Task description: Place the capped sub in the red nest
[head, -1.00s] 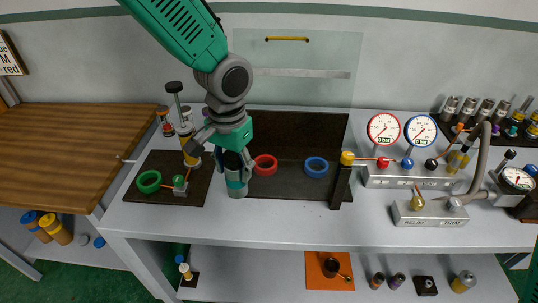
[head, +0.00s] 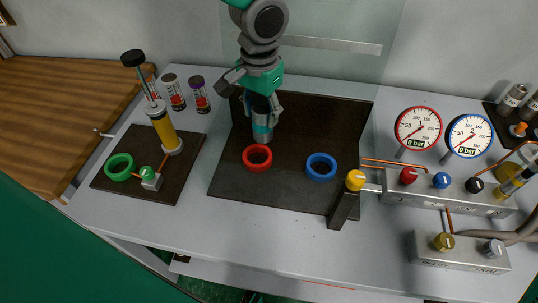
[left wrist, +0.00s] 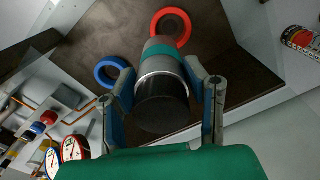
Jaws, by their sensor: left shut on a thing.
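The capped sub (head: 262,126) is a grey cylinder with a teal band. Its black cap (left wrist: 162,108) faces the left wrist camera. My left gripper (head: 262,104) is shut on it, with a finger on either side in the left wrist view (left wrist: 160,80). The red nest (head: 257,158) is an open ring on the dark mat. In the head view the sub's lower end appears just behind the ring's far rim. In the left wrist view the sub's far end overlaps the red nest's edge (left wrist: 171,14). The exact height gap is unclear. My right gripper is not in view.
A blue ring (head: 321,167) sits right of the red one on the dark mat (head: 230,187). A yellow-knobbed post (head: 345,205) stands at the mat's right edge. A hand pump (head: 162,125) and green ring (head: 120,167) are left. Gauges (head: 418,128) stand right.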

